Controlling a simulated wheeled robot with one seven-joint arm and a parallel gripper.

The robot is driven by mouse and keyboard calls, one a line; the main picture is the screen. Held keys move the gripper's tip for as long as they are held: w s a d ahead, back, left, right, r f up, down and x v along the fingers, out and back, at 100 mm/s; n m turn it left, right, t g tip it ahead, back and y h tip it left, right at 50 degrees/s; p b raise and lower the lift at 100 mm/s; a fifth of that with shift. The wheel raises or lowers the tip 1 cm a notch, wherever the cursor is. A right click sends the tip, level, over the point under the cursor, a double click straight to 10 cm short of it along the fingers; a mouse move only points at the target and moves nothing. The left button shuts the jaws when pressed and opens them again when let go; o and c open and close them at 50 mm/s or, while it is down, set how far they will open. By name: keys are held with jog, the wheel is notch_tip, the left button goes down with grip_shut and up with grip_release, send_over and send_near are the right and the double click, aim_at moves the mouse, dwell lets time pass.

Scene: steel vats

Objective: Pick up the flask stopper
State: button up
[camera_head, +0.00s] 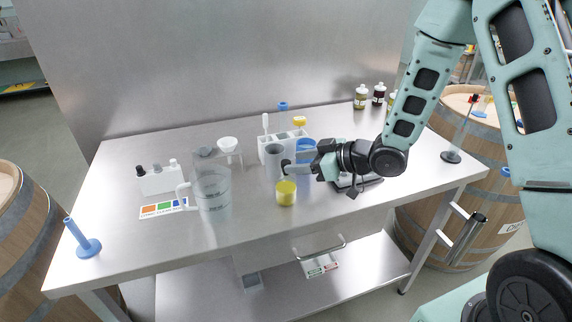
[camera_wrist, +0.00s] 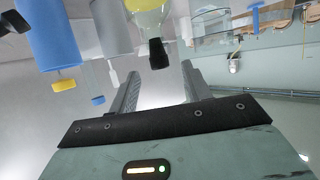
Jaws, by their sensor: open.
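The flask stopper (camera_head: 285,163) is small and black and sits in the neck of a clear flask with yellow liquid (camera_head: 286,193). The flask stands on the steel table. In the wrist view, which looks upside down, the stopper (camera_wrist: 158,54) is on the flask (camera_wrist: 147,14) at the top middle. My gripper (camera_head: 295,168) is open and reaches in from the right at about stopper height. In the wrist view the stopper shows just past and between the fingertips of my gripper (camera_wrist: 160,75). I cannot tell whether it touches a finger.
A grey cylinder (camera_head: 274,163) and a blue cylinder (camera_head: 306,150) stand close behind the flask. A clear jug (camera_head: 212,192) stands to its left. A white rack (camera_head: 266,148) is behind. The table front (camera_head: 250,230) is mostly clear.

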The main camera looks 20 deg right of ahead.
aim_at(286, 161)
jog(key=p+x, duration=0.1)
jog(key=x, duration=0.3)
jog(key=shift+w+a+r, duration=0.1)
jog(key=shift+w+a, duration=0.1)
jog(key=c, duration=1)
jog(key=shift+c, duration=0.2)
